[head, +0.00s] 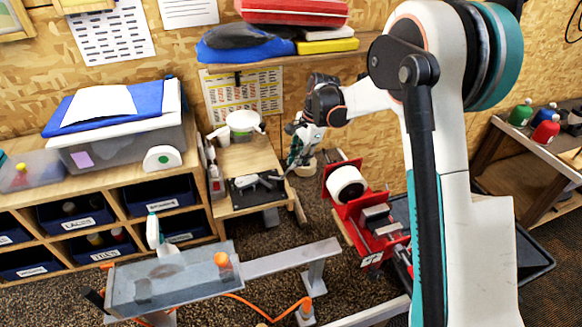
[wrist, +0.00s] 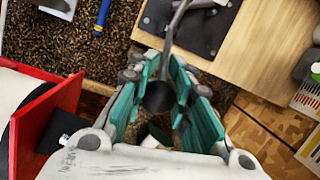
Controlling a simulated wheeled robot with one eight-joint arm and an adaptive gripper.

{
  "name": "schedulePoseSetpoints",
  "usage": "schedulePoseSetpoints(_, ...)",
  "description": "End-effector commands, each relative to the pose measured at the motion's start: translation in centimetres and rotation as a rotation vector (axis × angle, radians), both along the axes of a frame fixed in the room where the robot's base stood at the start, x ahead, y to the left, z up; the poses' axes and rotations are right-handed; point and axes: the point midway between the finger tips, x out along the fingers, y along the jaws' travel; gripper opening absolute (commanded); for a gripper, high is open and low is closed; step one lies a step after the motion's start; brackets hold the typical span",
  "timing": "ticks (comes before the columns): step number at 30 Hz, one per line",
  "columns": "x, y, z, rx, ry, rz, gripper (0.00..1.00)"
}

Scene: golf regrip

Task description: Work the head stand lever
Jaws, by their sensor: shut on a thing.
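The head stand is a black plate (head: 246,194) with grey metal parts, fixed on a small wooden bench. The plate also shows at the top of the wrist view (wrist: 215,28), bolted to light wood. Its grey metal lever (wrist: 170,42) runs down from the plate to between my teal fingers, with a dark round end beneath. My gripper (wrist: 163,80) is closed around the lever near that end. In the head view my gripper (head: 295,160) is at the right side of the bench; the fingers hide most of the lever there.
A red machine (head: 365,215) with a white roll stands just right of the bench; its red panel (wrist: 45,120) is at left in the wrist view. Storage bins (head: 75,213) fill the left, and a shelf (head: 290,60) hangs above.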

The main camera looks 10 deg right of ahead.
Motion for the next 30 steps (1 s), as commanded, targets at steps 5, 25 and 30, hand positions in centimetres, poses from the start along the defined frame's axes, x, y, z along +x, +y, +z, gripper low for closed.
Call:
schedulePoseSetpoints(5,0.3,-1.3,-1.6,-0.004,-0.002,-0.003,0.00)
schedulePoseSetpoints(25,0.6,-2.8,-4.0,-0.005,-0.002,-0.001,0.00)
schedulePoseSetpoints(30,0.6,-2.8,-4.1,-0.004,-0.001,-0.001,0.00)
